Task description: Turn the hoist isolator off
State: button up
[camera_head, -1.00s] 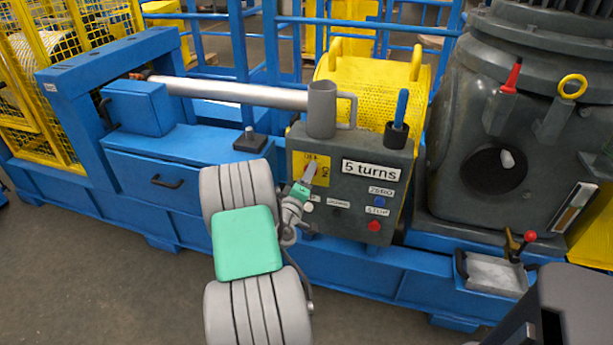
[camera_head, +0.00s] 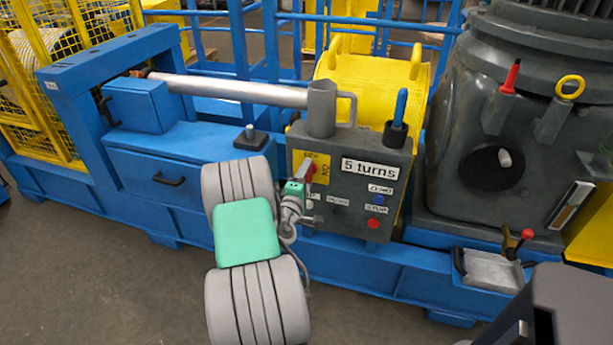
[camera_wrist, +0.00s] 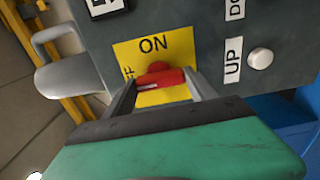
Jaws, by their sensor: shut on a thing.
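The hoist isolator is a red handle (camera_head: 310,170) on a yellow plate (camera_head: 322,176) at the left of the grey control box (camera_head: 350,192). In the wrist view the red handle (camera_wrist: 160,78) lies between my two fingertips (camera_wrist: 163,85), in front of the yellow plate (camera_wrist: 128,52). "ON" is readable on the plate above the handle there; the label at the left is partly hidden by a finger. My gripper (camera_head: 306,178) is shut on the handle. I cannot tell exactly which label the handle points to.
A grey mug (camera_head: 321,108) and a dark cup with a blue-handled item (camera_head: 398,112) stand on top of the box. Blue (camera_head: 379,200) and red (camera_head: 375,223) buttons and a white UP button (camera_wrist: 260,58) sit near the plate. A large grey motor housing (camera_head: 480,140) stands to the right.

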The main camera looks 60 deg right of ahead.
jog(key=o, duration=1.4)
jog(key=shift+c, duration=0.2)
jog(key=s+a+b, duration=0.1)
jog(key=a, duration=0.6)
jog(key=shift+a, duration=0.35)
jog(key=shift+s, duration=0.1)
